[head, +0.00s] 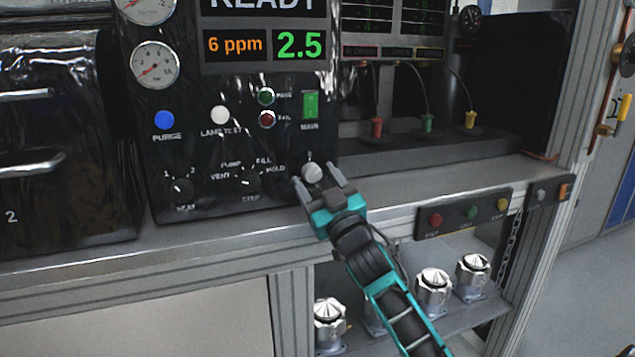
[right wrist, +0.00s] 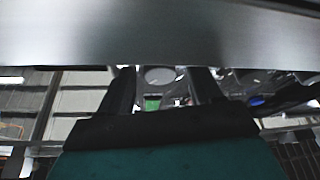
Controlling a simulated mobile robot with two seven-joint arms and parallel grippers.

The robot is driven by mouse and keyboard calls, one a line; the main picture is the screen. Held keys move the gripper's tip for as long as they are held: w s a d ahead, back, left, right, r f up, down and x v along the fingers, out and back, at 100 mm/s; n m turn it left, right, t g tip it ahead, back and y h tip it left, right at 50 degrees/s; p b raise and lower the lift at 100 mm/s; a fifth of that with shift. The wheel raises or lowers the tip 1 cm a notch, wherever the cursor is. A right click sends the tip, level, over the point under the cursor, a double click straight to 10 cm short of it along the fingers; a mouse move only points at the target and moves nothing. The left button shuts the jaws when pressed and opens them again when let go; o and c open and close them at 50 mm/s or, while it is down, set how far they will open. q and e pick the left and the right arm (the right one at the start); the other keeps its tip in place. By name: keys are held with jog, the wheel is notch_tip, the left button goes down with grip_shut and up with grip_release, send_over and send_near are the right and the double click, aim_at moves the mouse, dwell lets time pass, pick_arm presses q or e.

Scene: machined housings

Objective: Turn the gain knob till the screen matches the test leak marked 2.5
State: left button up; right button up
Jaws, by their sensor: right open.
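The gain knob (head: 313,173) is a small pale round knob at the lower right of the black panel; its label is hidden or too small to read. My right gripper (head: 318,178) is open, with one finger on each side of the knob. I cannot tell whether the fingers touch it. In the right wrist view the round knob (right wrist: 159,75) shows between the two dark fingers (right wrist: 160,88). The screen (head: 264,43) reads a green 2.5 beside an orange 6 ppm, with READY above. The test leak marked 2.5 is not identifiable. My left gripper is out of view.
Other panel controls are near: the STEP selector (head: 248,182), the HEAT selector (head: 182,189), a green rocker switch (head: 311,105) and a blue PURGE button (head: 163,120). A metal ledge (head: 230,225) runs below the panel. A button strip (head: 464,214) is right of my arm.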

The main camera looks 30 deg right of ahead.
pick_arm(q)
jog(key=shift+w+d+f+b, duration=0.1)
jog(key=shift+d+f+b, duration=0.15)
jog(key=shift+b, duration=0.2)
pick_arm(e)
jog(key=v, duration=1.3)
pick_arm(q)
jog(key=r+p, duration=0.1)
jog(key=p, duration=0.1)
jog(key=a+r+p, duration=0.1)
jog(key=p, duration=0.1)
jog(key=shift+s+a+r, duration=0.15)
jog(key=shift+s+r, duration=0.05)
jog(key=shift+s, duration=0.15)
pick_arm(e)
jog(key=s+a+f+g+y, duration=0.1)
jog(key=s+a+f+g, duration=0.2)
jog(key=f, duration=0.6)
jog(key=s+a+f+g+y, duration=0.2)
jog(key=s+a+f+g, duration=0.2)
jog(key=f, duration=0.6)
jog(key=s+a+f+g+y, duration=0.1)
jog(key=s+a+f+g, duration=0.3)
jog(key=a+f, duration=0.5)
jog(key=s+f, duration=0.1)
jog(key=s, duration=0.1)
jog(key=shift+s+y, duration=0.4)
